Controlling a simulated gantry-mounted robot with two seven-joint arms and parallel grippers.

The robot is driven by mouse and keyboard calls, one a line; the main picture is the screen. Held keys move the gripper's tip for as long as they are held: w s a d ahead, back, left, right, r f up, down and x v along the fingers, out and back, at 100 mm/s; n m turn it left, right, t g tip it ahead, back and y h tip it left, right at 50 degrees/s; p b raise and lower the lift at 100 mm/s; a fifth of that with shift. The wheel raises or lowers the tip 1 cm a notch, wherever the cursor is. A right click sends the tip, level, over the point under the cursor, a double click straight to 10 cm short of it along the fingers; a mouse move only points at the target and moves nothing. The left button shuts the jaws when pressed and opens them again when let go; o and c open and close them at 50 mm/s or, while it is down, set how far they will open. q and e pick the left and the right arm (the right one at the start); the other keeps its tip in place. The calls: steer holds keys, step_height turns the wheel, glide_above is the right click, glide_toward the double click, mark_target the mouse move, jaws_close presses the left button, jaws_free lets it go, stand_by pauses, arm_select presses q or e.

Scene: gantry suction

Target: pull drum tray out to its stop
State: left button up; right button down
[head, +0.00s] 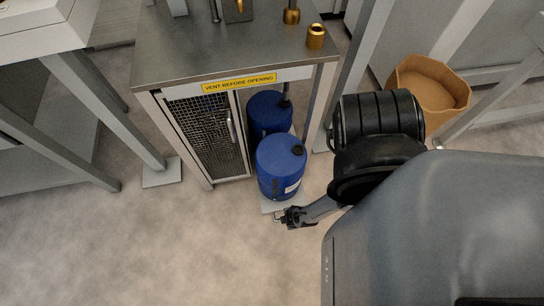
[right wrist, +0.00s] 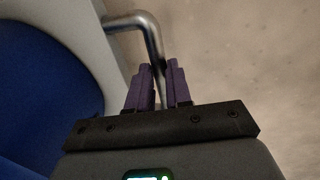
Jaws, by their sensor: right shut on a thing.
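The drum tray (head: 268,207) is a pale slab at the foot of the cabinet's open right bay, and its front part sticks out past the cabinet front. A blue drum (head: 281,165) stands upright on the front of it, and a second blue drum (head: 268,115) stands behind, partly hidden. My right gripper (head: 285,217) is at the tray's front edge. In the right wrist view, my right gripper (right wrist: 160,75) is shut on the bent metal tray handle (right wrist: 148,30), beside the pale tray edge (right wrist: 88,35). My left gripper is not in view.
The cabinet (head: 225,50) has a mesh door (head: 208,135) standing left of the drums and a yellow label above. Brass fittings (head: 315,36) stand on its top. The floor in front is clear.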

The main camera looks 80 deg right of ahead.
steer(key=shift+s+a+f, duration=0.15)
steer(key=shift+s+a, duration=0.05)
steer(key=shift+a, duration=0.1)
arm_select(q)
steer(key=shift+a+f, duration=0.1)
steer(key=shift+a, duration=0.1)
arm_select(e)
steer(key=c, duration=1.5)
jaws_free()
steer(key=o, duration=0.4)
steer(key=shift+a, duration=0.2)
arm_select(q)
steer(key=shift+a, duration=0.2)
arm_select(e)
steer(key=shift+o, duration=0.2)
steer(key=shift+w, duration=0.1)
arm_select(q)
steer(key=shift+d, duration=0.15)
arm_select(e)
steer(key=shift+d, duration=0.1)
arm_select(q)
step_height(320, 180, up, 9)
steer(key=p, duration=0.8)
steer(key=shift+p, duration=0.35)
arm_select(e)
step_height(320, 180, up, 11)
steer(key=a, duration=0.2)
steer(key=shift+s+f, duration=0.2)
steer(key=shift+s, duration=0.15)
